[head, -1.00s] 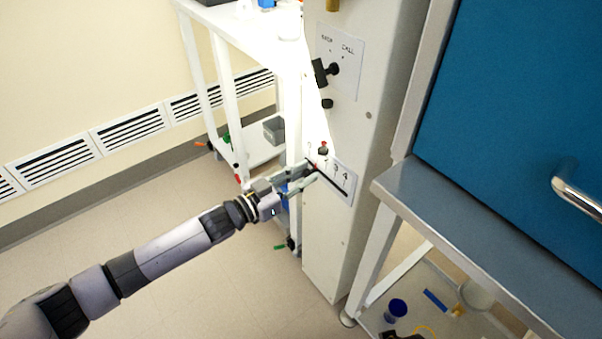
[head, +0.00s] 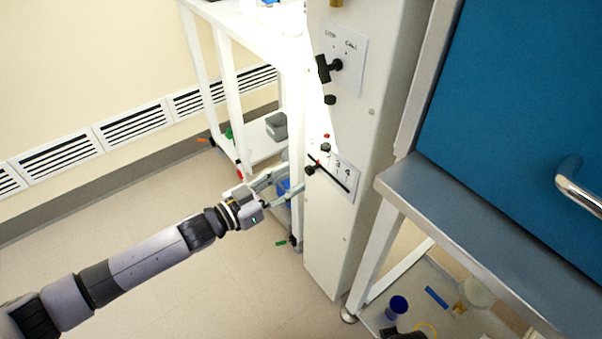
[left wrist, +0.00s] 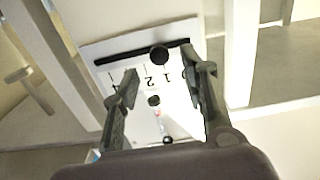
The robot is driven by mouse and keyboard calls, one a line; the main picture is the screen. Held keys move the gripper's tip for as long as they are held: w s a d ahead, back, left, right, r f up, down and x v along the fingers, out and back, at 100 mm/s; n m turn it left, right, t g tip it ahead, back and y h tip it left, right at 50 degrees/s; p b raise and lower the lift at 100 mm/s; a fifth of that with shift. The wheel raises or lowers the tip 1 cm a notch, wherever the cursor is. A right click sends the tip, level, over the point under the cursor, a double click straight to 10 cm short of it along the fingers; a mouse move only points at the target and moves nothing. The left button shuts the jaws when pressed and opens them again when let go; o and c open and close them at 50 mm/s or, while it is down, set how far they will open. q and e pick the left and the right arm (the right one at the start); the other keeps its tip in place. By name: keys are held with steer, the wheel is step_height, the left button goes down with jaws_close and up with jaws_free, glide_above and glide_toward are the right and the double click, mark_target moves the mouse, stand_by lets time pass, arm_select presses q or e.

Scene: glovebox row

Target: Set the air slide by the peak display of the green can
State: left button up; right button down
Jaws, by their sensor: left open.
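The air slide is a black slot (head: 338,180) on a white plate with a number scale, low on the white column's face. Its black knob (head: 310,170) stands out near the slot's upper left end. In the left wrist view the knob (left wrist: 159,55) sits on the slot near the upside-down 1 and 2. My left gripper (head: 289,179) is open and empty, just short of the plate, its fingers pointing at it. In the left wrist view the open fingers (left wrist: 166,82) flank the scale, apart from the knob. I make out no green can or peak display.
A black switch (head: 325,68) sits higher on the column (head: 335,235). A white cart (head: 228,75) with a grey bin (head: 276,126) stands behind. At right are a grey bench edge (head: 450,230) and a blue panel (head: 520,100). The floor at lower left is clear.

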arm_select(q)
steer(key=v, duration=0.7)
stand_by(0.3)
